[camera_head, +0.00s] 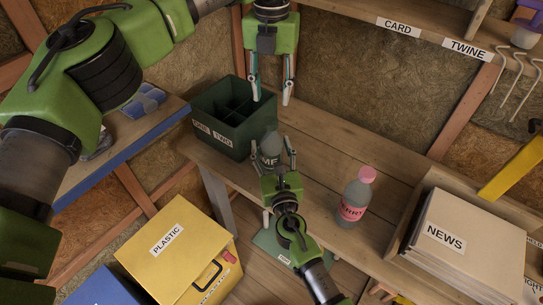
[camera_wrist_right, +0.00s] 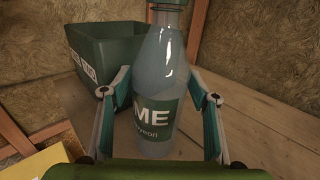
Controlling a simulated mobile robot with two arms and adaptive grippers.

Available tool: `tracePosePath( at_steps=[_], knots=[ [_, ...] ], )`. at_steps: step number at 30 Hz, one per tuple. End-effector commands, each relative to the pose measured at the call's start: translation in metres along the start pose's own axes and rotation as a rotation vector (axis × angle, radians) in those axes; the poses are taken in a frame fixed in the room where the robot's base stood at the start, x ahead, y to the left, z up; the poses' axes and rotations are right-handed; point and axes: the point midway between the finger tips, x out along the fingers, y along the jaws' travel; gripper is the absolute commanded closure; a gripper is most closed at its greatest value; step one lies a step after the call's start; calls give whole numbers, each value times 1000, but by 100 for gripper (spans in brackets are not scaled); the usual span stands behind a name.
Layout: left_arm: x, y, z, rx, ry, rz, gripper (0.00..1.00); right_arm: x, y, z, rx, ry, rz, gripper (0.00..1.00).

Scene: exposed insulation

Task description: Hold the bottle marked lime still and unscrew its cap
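The lime bottle (camera_head: 271,148) stands upright on the wooden bench, with a dark green label partly reading "ME" in the right wrist view (camera_wrist_right: 160,75). Its dark greenish cap (camera_wrist_right: 172,2) is cut by the top edge there. My right gripper (camera_head: 273,158) has one finger on each side of the bottle's body. The fingers look spread wider than the bottle in the head view; contact cannot be made out. My left gripper (camera_head: 270,100) hangs open and empty, pointing down, above and behind the bottle.
A dark green divided bin (camera_head: 222,140) stands just left of and behind the bottle. A pink-capped bottle (camera_head: 354,198) stands to the right. A box of papers marked NEWS (camera_head: 465,240) lies farther right. A yellow PLASTIC box (camera_head: 175,250) is at lower left. Bench between the bottles is clear.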

Motion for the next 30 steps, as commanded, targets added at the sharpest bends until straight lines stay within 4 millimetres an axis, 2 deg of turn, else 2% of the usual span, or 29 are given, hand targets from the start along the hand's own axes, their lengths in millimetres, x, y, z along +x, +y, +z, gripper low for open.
tracePosePath(
  at_steps=[1, 5, 6, 11, 14, 30],
  knots=[
    [0, 0, 0, 0, 0, 0, 62, 0, 0, 0, 0, 0, 0, 62],
    [0, 0, 0, 0, 0, 0, 62, 0, 0, 0, 0, 0, 0, 96],
    [0, 0, 0, 0, 0, 0, 62, 0, 0, 0, 0, 0, 0, 100],
    [0, 0, 0, 49, 0, 0, 62, 0, 0, 0, 0, 0, 0, 100],
    [0, 0, 0, 152, 0, 0, 62, 0, 0, 0, 0, 0, 0, 100],
    [0, -1, 0, 1131, 0, 0, 62, 0, 0, 0, 0, 0, 0, 100]
  ],
)
